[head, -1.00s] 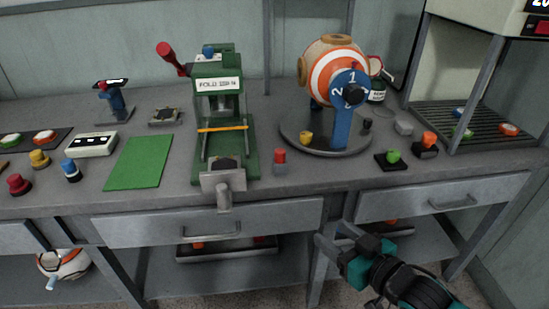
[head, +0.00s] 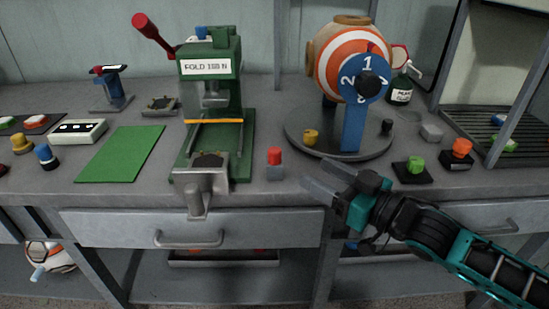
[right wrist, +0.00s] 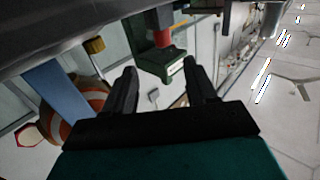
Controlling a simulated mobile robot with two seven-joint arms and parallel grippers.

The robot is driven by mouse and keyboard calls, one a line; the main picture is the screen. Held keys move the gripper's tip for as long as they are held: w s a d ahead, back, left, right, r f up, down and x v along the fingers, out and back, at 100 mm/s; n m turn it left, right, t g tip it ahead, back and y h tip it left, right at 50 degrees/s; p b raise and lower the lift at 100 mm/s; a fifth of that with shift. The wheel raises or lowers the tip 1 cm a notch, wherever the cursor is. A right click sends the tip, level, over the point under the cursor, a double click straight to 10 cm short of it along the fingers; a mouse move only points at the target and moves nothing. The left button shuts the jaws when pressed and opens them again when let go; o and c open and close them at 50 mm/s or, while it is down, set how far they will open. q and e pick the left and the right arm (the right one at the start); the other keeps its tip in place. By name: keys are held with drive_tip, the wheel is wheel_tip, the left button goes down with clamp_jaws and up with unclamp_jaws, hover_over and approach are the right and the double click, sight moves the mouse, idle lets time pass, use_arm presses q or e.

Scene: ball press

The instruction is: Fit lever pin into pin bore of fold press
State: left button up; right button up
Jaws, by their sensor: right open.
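The green fold press (head: 211,95), labelled FOLD, stands upright on the bench. A red-knobbed lever (head: 153,35) rises at its upper left. It also shows in the right wrist view (right wrist: 160,68). A small peg with red top and grey base (head: 275,164), seemingly the lever pin, stands upright just right of the press. In the right wrist view the peg (right wrist: 163,38) appears beyond the fingertips, between their lines. My right gripper (head: 318,176) is open and empty, right of the peg and apart from it, near the bench front edge. I cannot make out the pin bore. My left gripper is out of view.
A striped ball on a blue stand (head: 353,128) sits on a round grey base behind my right gripper. Green (head: 415,165) and orange (head: 461,148) pieces stand to the right. A green mat (head: 121,154) lies left of the press. Drawers (head: 190,228) are below.

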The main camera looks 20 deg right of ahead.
sight(280, 155)
drive_tip(key=b+x, duration=0.1)
drive_tip(key=x, duration=0.5)
drive_tip(key=shift+b+x, duration=0.6)
drive_tip(key=shift+x, duration=1.85)
drive_tip(key=shift+w+a+f, duration=0.1)
drive_tip(key=shift+w+a, duration=0.15)
drive_tip(key=shift+a, duration=0.15)
drive_tip(key=shift+c, duration=0.3)
drive_tip(key=c, duration=1)
